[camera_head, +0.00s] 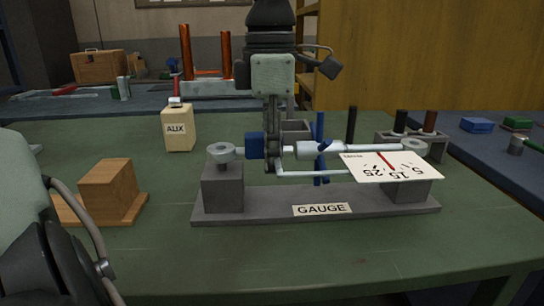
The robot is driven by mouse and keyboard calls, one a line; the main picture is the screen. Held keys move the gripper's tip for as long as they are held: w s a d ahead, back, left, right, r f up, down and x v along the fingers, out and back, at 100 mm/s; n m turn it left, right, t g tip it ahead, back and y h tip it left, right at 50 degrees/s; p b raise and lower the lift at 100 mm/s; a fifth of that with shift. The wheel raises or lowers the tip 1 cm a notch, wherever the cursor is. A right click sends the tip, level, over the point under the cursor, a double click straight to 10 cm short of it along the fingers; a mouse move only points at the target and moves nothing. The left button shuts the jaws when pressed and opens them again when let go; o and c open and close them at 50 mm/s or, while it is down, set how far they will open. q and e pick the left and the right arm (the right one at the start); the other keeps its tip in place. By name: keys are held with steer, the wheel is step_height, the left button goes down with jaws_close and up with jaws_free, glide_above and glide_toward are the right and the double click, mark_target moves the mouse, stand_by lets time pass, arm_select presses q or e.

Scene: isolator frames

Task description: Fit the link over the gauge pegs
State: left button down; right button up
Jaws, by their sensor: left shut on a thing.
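The gauge (320,209) is a grey base with a grey block at each end, the left block (222,188) and the right block (408,192). The link is a pale bar with a ring at each end, the left ring (221,152) and the right ring (414,146), and a blue block (255,145) on it. My left gripper (272,160) points down and is shut on the link, right of the blue block. The left ring lies over the left block's top; I cannot tell whether it is seated. A dial card (385,168) hides part of the right end. My right gripper is not in view.
An AUX block (179,130) stands behind left, and a wooden block (110,190) at left. A dark rack with rods (412,140) stands behind right. A blue upright (319,130) stands behind the link. The green table is clear in front.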

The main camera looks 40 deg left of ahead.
arm_select(q)
steer(key=shift+f+b, duration=0.7)
steer(key=shift+f, duration=0.2)
steer(key=c, duration=1.5)
jaws_free()
steer(key=shift+r, duration=0.1)
steer(key=shift+o, duration=1.1)
step_height(320, 180, up, 12)
steer(key=shift+s+f, duration=0.1)
